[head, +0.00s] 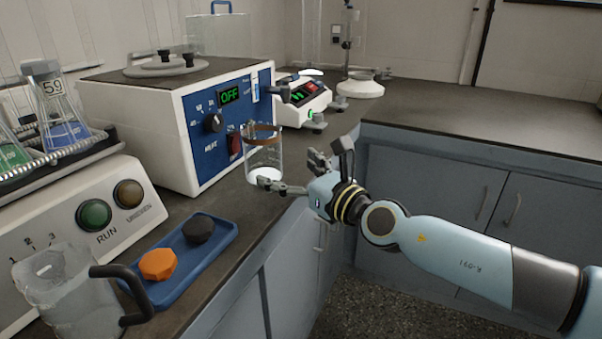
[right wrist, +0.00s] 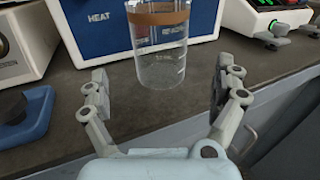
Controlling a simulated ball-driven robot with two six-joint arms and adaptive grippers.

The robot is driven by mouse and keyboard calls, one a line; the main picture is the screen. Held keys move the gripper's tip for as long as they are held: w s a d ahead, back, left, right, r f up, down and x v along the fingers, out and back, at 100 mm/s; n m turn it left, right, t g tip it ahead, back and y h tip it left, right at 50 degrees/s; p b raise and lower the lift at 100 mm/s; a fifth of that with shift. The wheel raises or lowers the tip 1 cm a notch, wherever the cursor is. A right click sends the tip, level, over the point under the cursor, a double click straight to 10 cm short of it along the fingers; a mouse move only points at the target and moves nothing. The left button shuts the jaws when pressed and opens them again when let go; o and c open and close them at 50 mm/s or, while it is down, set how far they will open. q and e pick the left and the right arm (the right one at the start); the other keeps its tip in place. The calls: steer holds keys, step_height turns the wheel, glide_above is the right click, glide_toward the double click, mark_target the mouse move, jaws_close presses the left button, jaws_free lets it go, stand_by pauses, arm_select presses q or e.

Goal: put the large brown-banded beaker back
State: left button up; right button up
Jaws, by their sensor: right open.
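The large glass beaker (head: 263,155) with a brown band near its rim stands upright on the dark bench, in front of the white and blue heating unit. In the right wrist view the beaker (right wrist: 160,50) stands just beyond the fingertips, roughly centred between them. My right gripper (head: 292,172) is open and empty, coming in from the right at low height. Its two fingers (right wrist: 163,88) are spread wide in the right wrist view, and the beaker looks apart from them. My left gripper is not in view.
The heating unit (head: 190,125) stands close behind the beaker, its display reading OFF. A blue tray (head: 205,262) with orange and black knobs lies at front left, beside a clear jug (head: 65,290). A shaker with flasks (head: 80,215) is at left. The right bench (head: 450,120) is clear.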

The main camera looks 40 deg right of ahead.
steer(key=shift+s, duration=1.7)
